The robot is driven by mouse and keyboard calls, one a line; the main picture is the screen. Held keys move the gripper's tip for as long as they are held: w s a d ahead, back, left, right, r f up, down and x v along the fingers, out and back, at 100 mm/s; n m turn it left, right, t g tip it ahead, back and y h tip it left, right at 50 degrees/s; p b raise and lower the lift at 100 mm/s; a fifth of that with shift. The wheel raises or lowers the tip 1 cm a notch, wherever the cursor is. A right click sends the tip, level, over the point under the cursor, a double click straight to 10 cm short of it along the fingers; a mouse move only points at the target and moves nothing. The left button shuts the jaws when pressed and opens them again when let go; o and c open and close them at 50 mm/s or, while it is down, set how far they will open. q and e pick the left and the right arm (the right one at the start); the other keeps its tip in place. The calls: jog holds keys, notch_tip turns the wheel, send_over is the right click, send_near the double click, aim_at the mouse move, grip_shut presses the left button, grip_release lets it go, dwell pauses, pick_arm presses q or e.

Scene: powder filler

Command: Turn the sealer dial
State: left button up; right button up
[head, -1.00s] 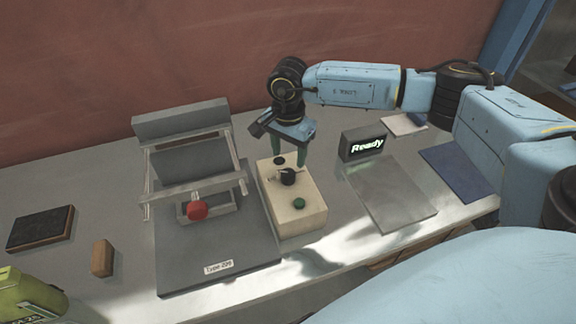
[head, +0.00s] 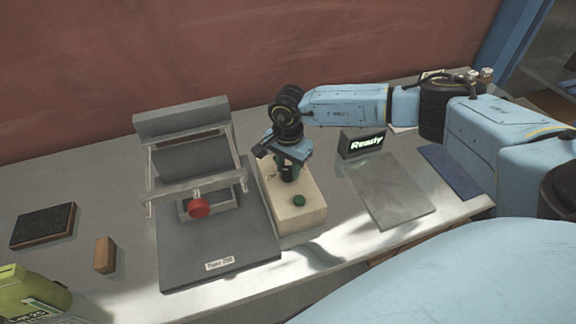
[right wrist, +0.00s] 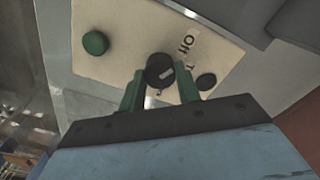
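The dial (right wrist: 160,71) is a black round knob with a pale mark on the cream sealer box (head: 311,215). In the right wrist view "Off" lettering is beside it. My right gripper (right wrist: 160,78) is over the box, its two green fingers apart on either side of the dial, with small gaps showing. In the head view the gripper (head: 288,170) points down and partly hides the dial. A green button (head: 299,200) is nearer the front of the box; a smaller black knob (right wrist: 206,81) is on the dial's other side. My left gripper is out of view.
Left of the box stands a grey sealer press (head: 217,255) with a red knob (head: 199,208). A "Ready" display (head: 362,143) and a grey plate (head: 391,193) are to the right. A wooden block (head: 105,255) and a dark pad (head: 43,226) lie far left.

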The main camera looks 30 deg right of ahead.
jog(key=shift+c, duration=1.2)
jog(key=m+b, duration=0.2)
jog(key=m, duration=0.2)
jog(key=shift+m, duration=0.4)
jog(key=m+b, duration=0.1)
jog(key=m, duration=0.2)
jog(key=shift+m, duration=0.4)
jog(key=m, duration=0.3)
jog(key=shift+m+b, duration=0.3)
jog(key=m, duration=0.6)
jog(key=shift+r+b, duration=0.1)
jog(key=shift+b, duration=0.3)
jog(key=m, duration=0.5)
jog(key=shift+w+m, duration=0.1)
jog(key=shift+m, duration=0.2)
